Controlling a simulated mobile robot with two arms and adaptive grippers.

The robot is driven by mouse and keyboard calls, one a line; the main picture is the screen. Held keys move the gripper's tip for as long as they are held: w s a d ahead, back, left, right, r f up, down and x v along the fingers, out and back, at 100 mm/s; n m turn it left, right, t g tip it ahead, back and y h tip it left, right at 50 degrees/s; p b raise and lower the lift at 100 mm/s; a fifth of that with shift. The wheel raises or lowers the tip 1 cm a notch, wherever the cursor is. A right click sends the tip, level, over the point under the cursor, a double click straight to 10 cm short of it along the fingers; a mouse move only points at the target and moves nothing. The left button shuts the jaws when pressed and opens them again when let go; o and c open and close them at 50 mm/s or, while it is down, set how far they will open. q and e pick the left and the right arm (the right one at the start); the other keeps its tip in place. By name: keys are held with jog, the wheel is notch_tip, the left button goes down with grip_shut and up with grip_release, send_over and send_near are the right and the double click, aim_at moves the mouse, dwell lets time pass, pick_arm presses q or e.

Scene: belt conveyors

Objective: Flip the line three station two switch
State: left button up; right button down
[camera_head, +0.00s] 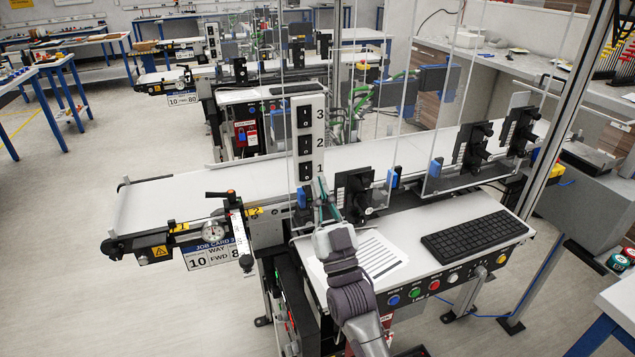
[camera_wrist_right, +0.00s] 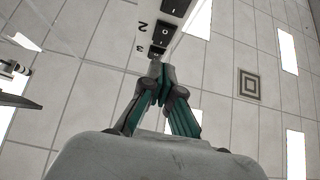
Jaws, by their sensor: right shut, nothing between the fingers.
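A white upright switch panel (camera_head: 305,135) stands at the near conveyor. It carries black rocker switches beside the numbers 3, 2 and 1, from top to bottom. The switch beside 2 (camera_head: 305,144) is in the middle; its tilt is too small to tell. My right gripper (camera_head: 326,205) is shut and empty, just below and to the right of the panel's lowest switch. In the right wrist view, the shut fingertips (camera_wrist_right: 160,78) point toward the panel (camera_wrist_right: 172,24), where the numbers 2 and 3 show upside down. I cannot tell whether they touch it. My left gripper is out of view.
The near conveyor belt (camera_head: 165,198) runs behind the panel. Clear guard screens and black devices (camera_head: 355,192) stand to the right. A paper sheet (camera_head: 375,255) and a keyboard (camera_head: 474,239) lie on the desk. Similar conveyors with panels stand farther back.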

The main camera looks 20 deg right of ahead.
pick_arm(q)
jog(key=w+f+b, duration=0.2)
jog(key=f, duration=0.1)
pick_arm(e)
jog(key=s+f, duration=0.4)
jog(key=f, duration=0.2)
jog(key=shift+d+f, duration=0.15)
jog(key=shift+w, duration=0.1)
